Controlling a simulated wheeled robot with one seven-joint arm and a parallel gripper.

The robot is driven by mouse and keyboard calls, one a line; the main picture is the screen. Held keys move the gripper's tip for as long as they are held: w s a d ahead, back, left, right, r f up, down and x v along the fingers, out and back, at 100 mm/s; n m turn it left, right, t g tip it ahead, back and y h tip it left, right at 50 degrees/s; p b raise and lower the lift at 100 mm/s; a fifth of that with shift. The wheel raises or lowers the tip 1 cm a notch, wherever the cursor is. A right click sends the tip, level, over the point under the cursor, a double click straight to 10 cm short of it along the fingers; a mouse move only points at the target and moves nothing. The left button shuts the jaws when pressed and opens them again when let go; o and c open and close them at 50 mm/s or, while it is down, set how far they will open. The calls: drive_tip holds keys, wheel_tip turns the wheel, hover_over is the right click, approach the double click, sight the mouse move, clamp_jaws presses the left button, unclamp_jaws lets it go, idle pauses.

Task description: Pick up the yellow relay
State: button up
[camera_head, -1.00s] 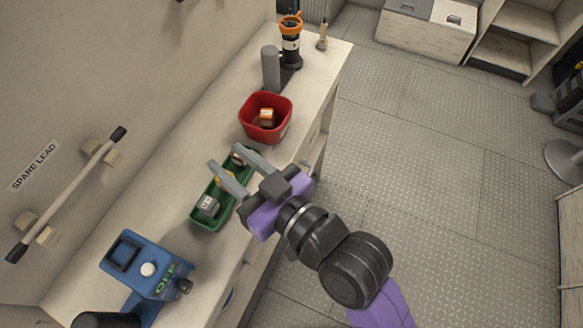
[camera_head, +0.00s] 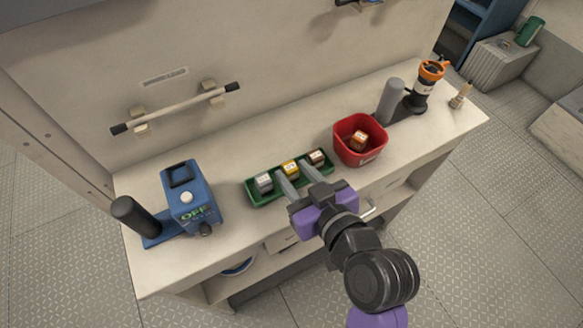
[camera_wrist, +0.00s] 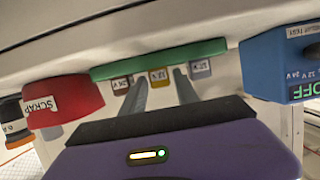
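The yellow relay (camera_head: 290,169) sits in the middle of a green tray (camera_head: 251,191) on the bench, between a grey relay (camera_head: 264,182) and a brown relay (camera_head: 316,157). My gripper (camera_head: 293,170) is open, its two fingers reaching over the tray's front edge toward the yellow relay. In the wrist view, turned upside down, the yellow relay (camera_wrist: 160,78) shows between the two fingertips (camera_wrist: 159,75), with a gap on each side. The brown relay (camera_wrist: 121,86) and grey relay (camera_wrist: 200,68) are outside the fingers. Nothing is held.
A red bin (camera_head: 374,157), labelled SCRAP in the wrist view (camera_wrist: 62,103), holds an orange relay (camera_head: 359,140) right of the tray. A blue device (camera_head: 199,187) marked OFF stands to the left. A black-and-orange tool (camera_head: 425,88) stands at the far right.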

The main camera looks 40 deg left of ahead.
drive_tip(key=shift+x, duration=1.25)
clamp_jaws()
drive_tip(key=shift+r, duration=0.15)
